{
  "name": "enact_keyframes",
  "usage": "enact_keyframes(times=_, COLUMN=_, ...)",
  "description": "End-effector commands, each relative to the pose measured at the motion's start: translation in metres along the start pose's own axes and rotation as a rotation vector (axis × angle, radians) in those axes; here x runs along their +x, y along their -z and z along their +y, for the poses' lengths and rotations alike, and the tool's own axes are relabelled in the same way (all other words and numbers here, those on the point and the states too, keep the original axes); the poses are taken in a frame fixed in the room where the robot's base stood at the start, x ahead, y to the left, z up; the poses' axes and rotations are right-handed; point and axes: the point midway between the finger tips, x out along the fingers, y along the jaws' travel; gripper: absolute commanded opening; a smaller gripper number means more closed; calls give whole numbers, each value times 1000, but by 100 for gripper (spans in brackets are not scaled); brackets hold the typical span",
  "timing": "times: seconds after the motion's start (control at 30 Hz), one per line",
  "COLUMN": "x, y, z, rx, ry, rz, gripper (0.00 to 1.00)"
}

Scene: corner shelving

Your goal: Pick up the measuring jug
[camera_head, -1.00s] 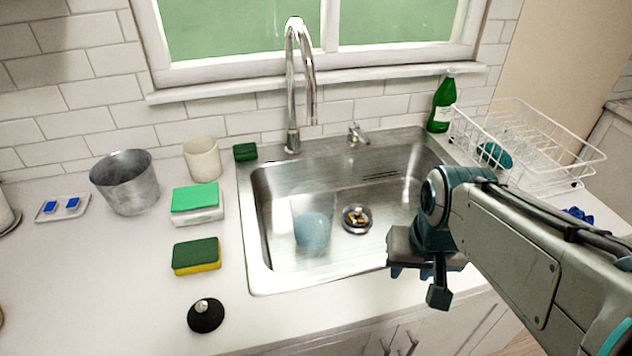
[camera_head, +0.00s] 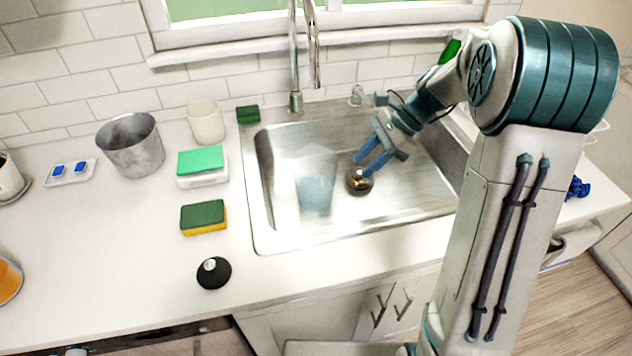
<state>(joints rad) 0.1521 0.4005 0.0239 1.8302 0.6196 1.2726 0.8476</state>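A clear, see-through vessel with a light blue lower part (camera_head: 315,190) stands in the sink, left of the drain; it looks like the measuring jug, though its upper outline is faint. My gripper (camera_head: 362,166) is over the sink, to the right of the jug and apart from it, in front of or above the drain. Its two blue fingers are spread with nothing seen between them. They point down and to the left.
The sink rim (camera_head: 250,205) surrounds the jug, and the tall faucet (camera_head: 295,60) rises behind it. A steel pot (camera_head: 130,150), a cream cup (camera_head: 206,122), sponges (camera_head: 203,217) and a black stopper (camera_head: 214,273) stand left of the sink. My arm hides most of the dish rack.

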Motion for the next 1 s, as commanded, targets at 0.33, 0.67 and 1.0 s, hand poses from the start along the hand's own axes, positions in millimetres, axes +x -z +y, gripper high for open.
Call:
enact_keyframes(times=0.33, x=54, y=0, z=-2, rx=19, ry=-4, rz=-14, gripper=36)
enact_keyframes(times=0.67, x=89, y=1, z=-2, rx=17, ry=0, rz=-11, gripper=36)
enact_keyframes(times=1.0, x=134, y=2, z=0, rx=18, ry=-2, rz=-11, gripper=36)
